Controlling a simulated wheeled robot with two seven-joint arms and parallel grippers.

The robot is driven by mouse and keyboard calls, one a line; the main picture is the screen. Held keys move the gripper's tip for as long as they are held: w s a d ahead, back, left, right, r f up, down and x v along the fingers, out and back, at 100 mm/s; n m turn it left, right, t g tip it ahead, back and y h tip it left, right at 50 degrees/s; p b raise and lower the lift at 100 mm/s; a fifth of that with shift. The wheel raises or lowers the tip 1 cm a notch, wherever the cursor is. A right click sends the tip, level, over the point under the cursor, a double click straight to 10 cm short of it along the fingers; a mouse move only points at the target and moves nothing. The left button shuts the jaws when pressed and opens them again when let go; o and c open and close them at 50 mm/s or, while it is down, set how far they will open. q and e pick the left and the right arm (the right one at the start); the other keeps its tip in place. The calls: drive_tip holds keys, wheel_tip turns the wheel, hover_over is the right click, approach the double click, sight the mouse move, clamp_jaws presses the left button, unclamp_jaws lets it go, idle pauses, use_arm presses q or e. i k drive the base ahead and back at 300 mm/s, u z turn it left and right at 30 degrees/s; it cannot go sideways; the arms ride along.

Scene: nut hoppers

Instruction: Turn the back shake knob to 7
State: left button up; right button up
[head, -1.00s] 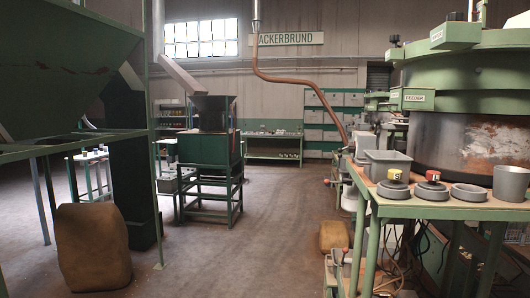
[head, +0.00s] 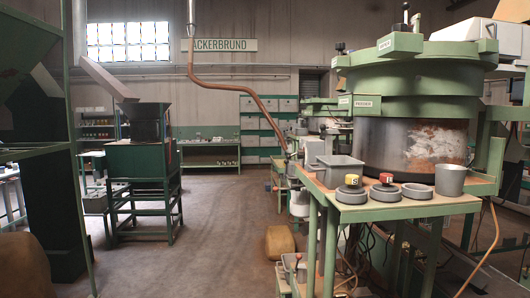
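A large green feeder machine (head: 415,75) with a rust-streaked drum stands at the right of the head view. A second, smaller green machine (head: 322,108) stands behind it, partly hidden. Small black knob-like tops show on the large machine (head: 406,14) and at the back one (head: 340,47). I cannot tell whether either is the back shake knob, and no dial numbers can be read. Neither of my grippers is in view.
A green bench (head: 400,211) before the large machine holds a grey bin (head: 333,171), several round grey dishes and a cup (head: 450,179). A sack (head: 279,243) lies on the floor left of it. A green hopper stand (head: 140,160) is at left. The floor between is open.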

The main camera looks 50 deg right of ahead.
sight(300, 153)
drive_tip(key=z, duration=0.1)
drive_tip(key=i, duration=2.6)
drive_tip(key=z, duration=1.1)
drive_tip(key=i, duration=1.4)
drive_tip(key=z, duration=1.25)
